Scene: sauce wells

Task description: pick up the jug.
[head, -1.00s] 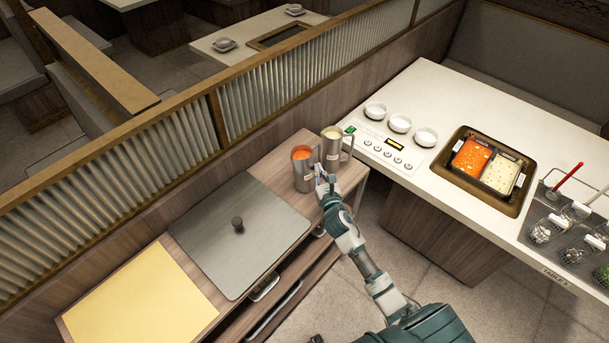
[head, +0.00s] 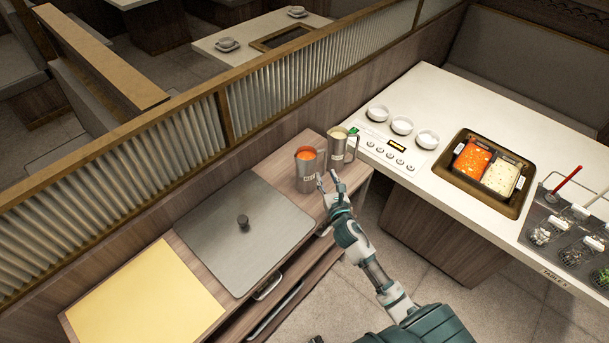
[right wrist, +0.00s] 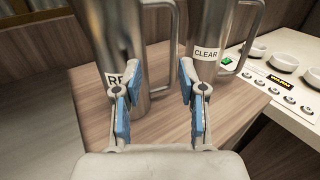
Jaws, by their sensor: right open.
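Two steel jugs stand upright on the wooden side counter. The jug with orange-red contents (head: 307,172) is on the left; its label, starting "RE", is partly hidden by a finger in the right wrist view (right wrist: 104,30). The jug with pale contents (head: 338,150) is just behind and to the right; its label reads "CLEAR" in the right wrist view (right wrist: 222,30). My right gripper (head: 328,181) is open at the near right side of the red jug. In the wrist view the red jug's handle (right wrist: 172,50) shows between the fingertips (right wrist: 160,78); contact is unclear. My left gripper is out of view.
A grey lid with a knob (head: 242,240) and a yellow board (head: 145,300) lie left on the counter (head: 320,145). A slatted partition (head: 180,145) runs behind. The white table (head: 440,100) at right holds bowls, a sauce well (head: 487,170) and jars.

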